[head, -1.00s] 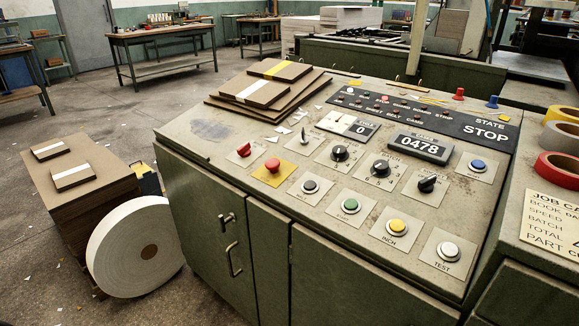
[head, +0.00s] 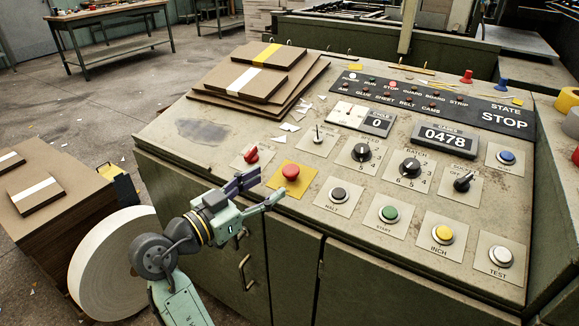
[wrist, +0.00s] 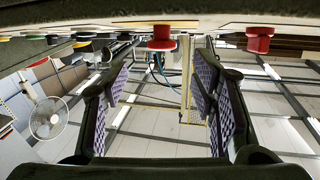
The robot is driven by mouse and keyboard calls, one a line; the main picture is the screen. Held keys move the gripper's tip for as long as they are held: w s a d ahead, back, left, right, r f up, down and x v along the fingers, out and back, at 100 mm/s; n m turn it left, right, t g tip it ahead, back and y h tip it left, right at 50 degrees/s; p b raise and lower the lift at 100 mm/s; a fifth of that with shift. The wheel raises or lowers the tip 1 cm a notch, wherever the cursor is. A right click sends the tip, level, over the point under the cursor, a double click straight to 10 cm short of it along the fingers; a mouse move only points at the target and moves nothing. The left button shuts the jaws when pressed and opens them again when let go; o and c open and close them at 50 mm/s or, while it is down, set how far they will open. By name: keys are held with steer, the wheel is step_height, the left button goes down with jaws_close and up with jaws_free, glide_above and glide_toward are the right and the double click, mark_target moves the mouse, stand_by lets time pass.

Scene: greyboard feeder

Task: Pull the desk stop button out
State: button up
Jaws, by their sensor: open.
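The desk stop button is a red mushroom button (head: 290,173) on a yellow plate (head: 288,190) at the left front of the sloping control desk. In the wrist view the red button (wrist: 161,40) hangs from the desk face at the top, roughly centred beyond the two fingers. My gripper (head: 262,190) is open at the desk's front left edge, its fingertips close to the yellow plate. In the wrist view my gripper (wrist: 160,95) has its padded fingers apart with nothing between them. I cannot tell from the head view whether a fingertip touches the desk.
A red knob (head: 250,155) stands left of the stop button and also shows in the wrist view (wrist: 259,40). A black button (head: 338,194) and a green button (head: 389,213) lie to the right. Boards (head: 230,104) are stacked behind. A white roll (head: 95,275) stands on the left.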

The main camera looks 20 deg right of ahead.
mark_target(290, 169)
steer(key=p+x, duration=0.1)
steer(key=x, duration=0.7)
steer(key=shift+w+d+p, duration=0.25)
steer(key=shift+p, duration=0.05)
steer(key=shift+c, duration=0.3)
jaws_close()
